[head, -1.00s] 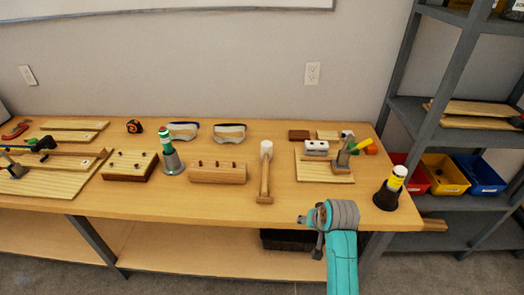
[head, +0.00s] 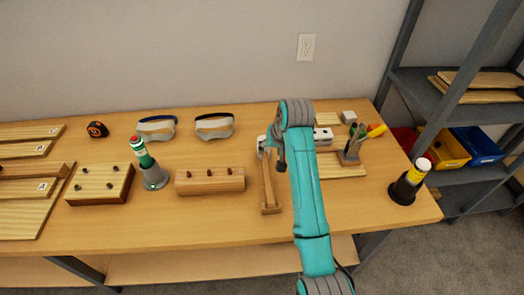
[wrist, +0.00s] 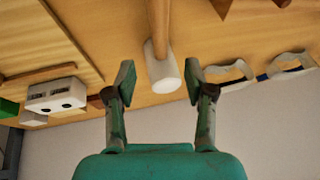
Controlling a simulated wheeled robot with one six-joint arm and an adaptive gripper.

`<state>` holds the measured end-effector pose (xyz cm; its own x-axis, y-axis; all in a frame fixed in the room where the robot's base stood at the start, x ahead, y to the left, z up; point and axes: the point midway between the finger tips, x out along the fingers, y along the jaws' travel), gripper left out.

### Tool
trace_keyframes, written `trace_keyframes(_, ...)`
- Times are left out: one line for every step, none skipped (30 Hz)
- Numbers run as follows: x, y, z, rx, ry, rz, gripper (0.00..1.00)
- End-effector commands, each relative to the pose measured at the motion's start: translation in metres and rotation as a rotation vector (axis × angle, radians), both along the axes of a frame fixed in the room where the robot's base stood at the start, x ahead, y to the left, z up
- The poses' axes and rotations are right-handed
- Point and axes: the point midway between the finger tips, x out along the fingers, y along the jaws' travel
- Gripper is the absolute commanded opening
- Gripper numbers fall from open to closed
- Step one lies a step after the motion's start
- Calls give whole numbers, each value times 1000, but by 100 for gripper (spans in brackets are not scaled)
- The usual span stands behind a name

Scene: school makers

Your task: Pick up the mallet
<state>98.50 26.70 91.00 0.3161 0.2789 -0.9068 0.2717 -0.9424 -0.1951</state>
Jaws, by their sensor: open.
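The mallet (head: 269,188) lies on the workbench with its long wooden shaft running toward the front edge. A pale, rounded white end is at the back and a small wooden block is at the front. In the wrist view its white end (wrist: 163,72) shows between the two fingers of my gripper (wrist: 160,82), with a gap on each side. My gripper is open and empty; I cannot tell its exact height over the mallet. In the head view my teal arm passes just right of the mallet and hides part of the gripper.
A wooden block with pegs (head: 210,181) stands close left of the mallet. A white box (head: 323,137) and a tool holder (head: 350,155) are right of the arm.

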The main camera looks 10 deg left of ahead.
Motion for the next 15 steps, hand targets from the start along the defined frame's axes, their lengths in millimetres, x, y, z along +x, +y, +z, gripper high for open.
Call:
trace_keyframes(2, 2, -8, -1, 2, 0, 54)
trace_keyframes(4, 4, -11, -1, 2, 0, 54)
trace_keyframes(5, 5, -15, 0, 1, 0, 54)
trace_keyframes(6, 6, -19, 0, 1, 0, 54)
trace_keyframes(7, 7, -21, 0, 1, 0, 54)
trace_keyframes(8, 7, -23, 0, 0, 0, 54)
trace_keyframes(9, 8, -25, 0, -1, 0, 54)
trace_keyframes(9, 8, -26, 0, -1, 0, 54)
trace_keyframes(10, 8, -28, 0, -1, 0, 54)
trace_keyframes(10, 9, -29, 0, 0, 0, 54)
trace_keyframes(11, 10, -32, -1, 1, 0, 54)
trace_keyframes(12, 11, -36, 0, 1, 0, 54)
trace_keyframes(13, 12, -39, 0, 0, 0, 54)
trace_keyframes(14, 13, -43, -1, 2, -1, 54)
trace_keyframes(16, 15, -49, -1, 1, -1, 54)
